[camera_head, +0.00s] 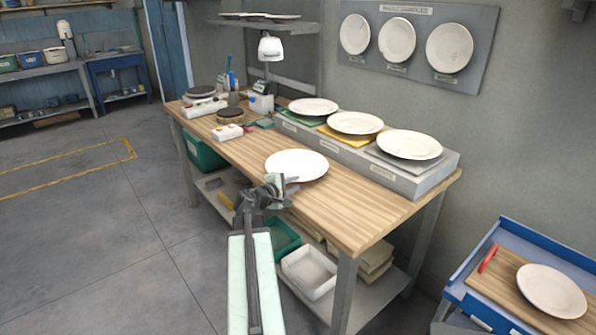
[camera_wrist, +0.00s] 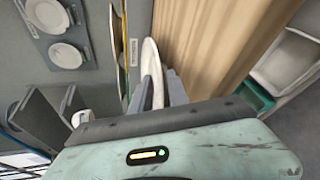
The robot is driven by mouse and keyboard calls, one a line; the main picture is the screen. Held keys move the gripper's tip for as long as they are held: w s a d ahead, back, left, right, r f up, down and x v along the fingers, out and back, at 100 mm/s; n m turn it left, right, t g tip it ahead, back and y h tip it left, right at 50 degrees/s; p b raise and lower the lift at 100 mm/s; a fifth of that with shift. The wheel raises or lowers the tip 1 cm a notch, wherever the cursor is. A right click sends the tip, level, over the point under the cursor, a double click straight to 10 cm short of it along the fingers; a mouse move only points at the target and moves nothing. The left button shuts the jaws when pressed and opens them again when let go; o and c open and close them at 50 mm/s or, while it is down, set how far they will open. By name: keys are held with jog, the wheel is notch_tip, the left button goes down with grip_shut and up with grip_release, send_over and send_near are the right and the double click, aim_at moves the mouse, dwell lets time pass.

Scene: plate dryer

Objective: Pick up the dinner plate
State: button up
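A white round dinner plate (camera_head: 297,165) is at the front of the wooden workbench, and it appears to lie flat near the edge. My gripper (camera_head: 289,187) is at its near left rim. In the wrist view the plate (camera_wrist: 150,62) shows almost edge-on, and its rim lies between the two grey fingers of my gripper (camera_wrist: 160,88). One finger is on the upper side of the rim and the other on the underside. I cannot tell whether both fingers touch the rim.
Behind the plate, a grey raised stand (camera_head: 434,177) holds three white plates on coloured pads. A white box (camera_head: 227,132) and a lamp (camera_head: 271,48) are farther left. Another plate (camera_head: 551,290) lies on a board on a blue cart at right. Bare wood (camera_head: 345,215) lies right of my gripper.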

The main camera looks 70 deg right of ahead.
aim_at(298, 181)
jog(key=x, duration=0.2)
jog(key=b+x, duration=0.1)
jog(key=x, duration=0.2)
jog(key=shift+w+d+f+b, duration=0.15)
jog(key=shift+w+b, duration=0.05)
jog(key=shift+b, duration=0.1)
grip_shut()
dwell(1.0)
